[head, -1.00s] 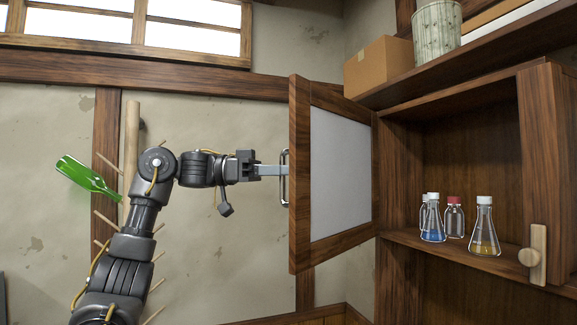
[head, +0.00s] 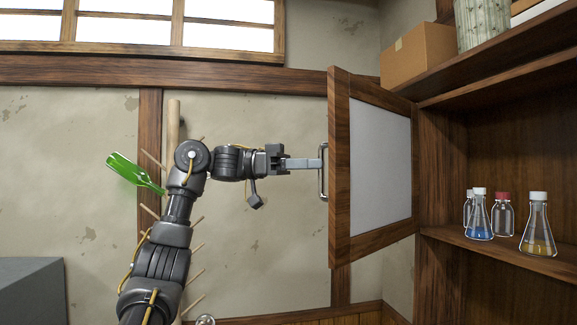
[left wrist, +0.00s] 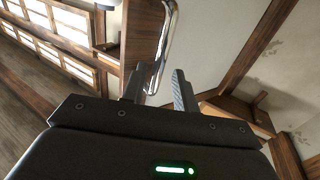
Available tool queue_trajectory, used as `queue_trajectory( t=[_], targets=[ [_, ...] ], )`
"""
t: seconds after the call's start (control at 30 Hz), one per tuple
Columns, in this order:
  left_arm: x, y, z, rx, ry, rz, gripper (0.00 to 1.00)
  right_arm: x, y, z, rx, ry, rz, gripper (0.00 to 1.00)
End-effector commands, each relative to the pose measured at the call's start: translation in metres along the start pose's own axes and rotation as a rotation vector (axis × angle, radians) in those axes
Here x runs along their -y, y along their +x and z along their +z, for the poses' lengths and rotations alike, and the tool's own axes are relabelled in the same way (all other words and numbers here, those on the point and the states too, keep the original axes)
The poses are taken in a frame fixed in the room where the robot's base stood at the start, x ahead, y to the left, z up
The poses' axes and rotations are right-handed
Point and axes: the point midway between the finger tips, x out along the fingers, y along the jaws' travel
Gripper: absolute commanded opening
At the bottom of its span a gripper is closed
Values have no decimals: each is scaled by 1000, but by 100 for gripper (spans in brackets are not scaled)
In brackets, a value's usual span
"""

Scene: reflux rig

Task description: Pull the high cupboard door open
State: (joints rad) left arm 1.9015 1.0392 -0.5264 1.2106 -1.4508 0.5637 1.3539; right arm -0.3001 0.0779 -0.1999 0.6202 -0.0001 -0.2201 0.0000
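The high cupboard door (head: 380,170), a wooden frame with a pale panel, stands swung wide open from its hinge side at the right, and the cupboard interior shows. Its metal handle (head: 323,172) is on the left face of the door. My left gripper (head: 318,163) is at the handle, fingertips level with the bar. In the left wrist view the handle (left wrist: 166,45) runs down between the two separated fingers, near the left one, with a gap to the right one. My right gripper is in no view.
Flasks with blue (head: 479,217) and amber liquid (head: 538,228) and a red-capped bottle (head: 503,215) stand on the cupboard shelf. A cardboard box (head: 418,55) sits on top. A green bottle (head: 134,173) hangs on a peg rack behind my left arm. A grey block (head: 32,290) is at lower left.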

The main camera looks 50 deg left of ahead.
Motion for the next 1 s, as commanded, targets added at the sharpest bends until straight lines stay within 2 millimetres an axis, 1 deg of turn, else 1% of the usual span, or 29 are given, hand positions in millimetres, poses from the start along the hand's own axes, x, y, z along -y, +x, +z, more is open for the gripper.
queue_trajectory(
  t=[0.03,0.13,0.17,0.3,0.6,0.77,1.0],
  targets=[
    [0,-13,-2,-5,1,-5,29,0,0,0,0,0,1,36],
    [1,-37,-2,-6,0,-6,29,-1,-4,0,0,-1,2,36],
    [0,-39,-2,-3,2,-4,29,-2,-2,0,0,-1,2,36],
    [0,-59,-2,-5,2,-3,29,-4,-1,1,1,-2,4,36],
    [0,-79,-1,-1,2,0,29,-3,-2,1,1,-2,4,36],
    [1,-83,-1,-2,1,0,29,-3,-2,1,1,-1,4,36],
    [1,-83,0,-2,1,0,29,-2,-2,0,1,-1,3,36]
  ],
)
